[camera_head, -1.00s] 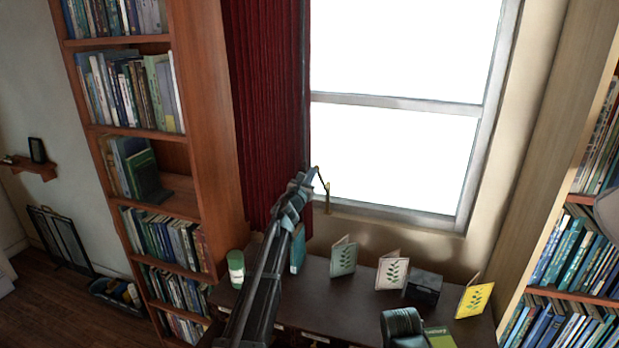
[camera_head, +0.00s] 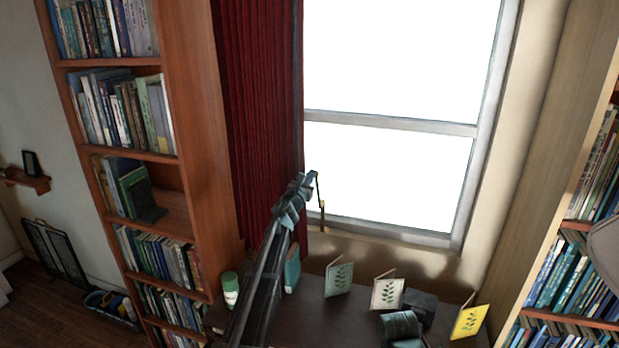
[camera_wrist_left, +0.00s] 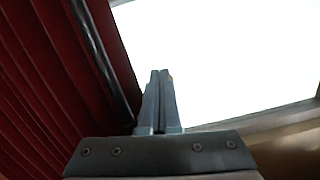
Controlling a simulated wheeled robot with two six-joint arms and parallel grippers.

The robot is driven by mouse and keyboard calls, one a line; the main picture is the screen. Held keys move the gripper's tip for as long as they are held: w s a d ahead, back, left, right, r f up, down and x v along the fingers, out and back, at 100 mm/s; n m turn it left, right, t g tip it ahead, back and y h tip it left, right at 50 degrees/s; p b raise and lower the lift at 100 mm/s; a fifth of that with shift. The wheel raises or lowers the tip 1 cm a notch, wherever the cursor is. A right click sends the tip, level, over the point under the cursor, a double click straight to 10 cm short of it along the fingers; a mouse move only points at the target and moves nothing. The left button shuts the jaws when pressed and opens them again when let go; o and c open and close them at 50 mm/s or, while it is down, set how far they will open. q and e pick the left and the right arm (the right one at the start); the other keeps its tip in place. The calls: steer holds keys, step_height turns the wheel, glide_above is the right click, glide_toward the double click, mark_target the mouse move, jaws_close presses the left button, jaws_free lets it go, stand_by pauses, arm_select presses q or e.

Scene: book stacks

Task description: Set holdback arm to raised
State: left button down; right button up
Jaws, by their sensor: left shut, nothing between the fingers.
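A thin holdback arm (camera_head: 321,214) with a brass-coloured lower end shows in the head view, between the dark red curtain (camera_head: 255,110) and the window. It hangs near upright beside my left gripper (camera_head: 309,180). That gripper is shut and empty, raised at the curtain's right edge near the arm's upper end. I cannot tell whether they touch. In the left wrist view the shut fingers (camera_wrist_left: 161,76) stand against the bright window, with a dark rod-like edge to their left along the curtain. A tiny brownish spot shows by the fingertips. My right gripper is not in view.
A dark desk (camera_head: 315,318) below the window holds a green-and-white canister (camera_head: 230,290), a teal book (camera_head: 292,270), and several standing cards, one of them yellow (camera_head: 469,321). Bookshelves (camera_head: 200,130) stand at left and right. The space before the window (camera_head: 400,170) is clear.

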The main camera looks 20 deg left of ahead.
arm_select(q)
steer(key=shift+w+r+g+p, duration=0.35)
steer(key=shift+w+p, duration=0.3)
steer(key=shift+p, duration=0.15)
steer(key=shift+w+r+g+p, duration=0.3)
steer(key=shift+w+p, duration=0.3)
steer(key=shift+p, duration=0.15)
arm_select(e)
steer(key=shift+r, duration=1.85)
arm_select(q)
steer(key=shift+s, duration=0.15)
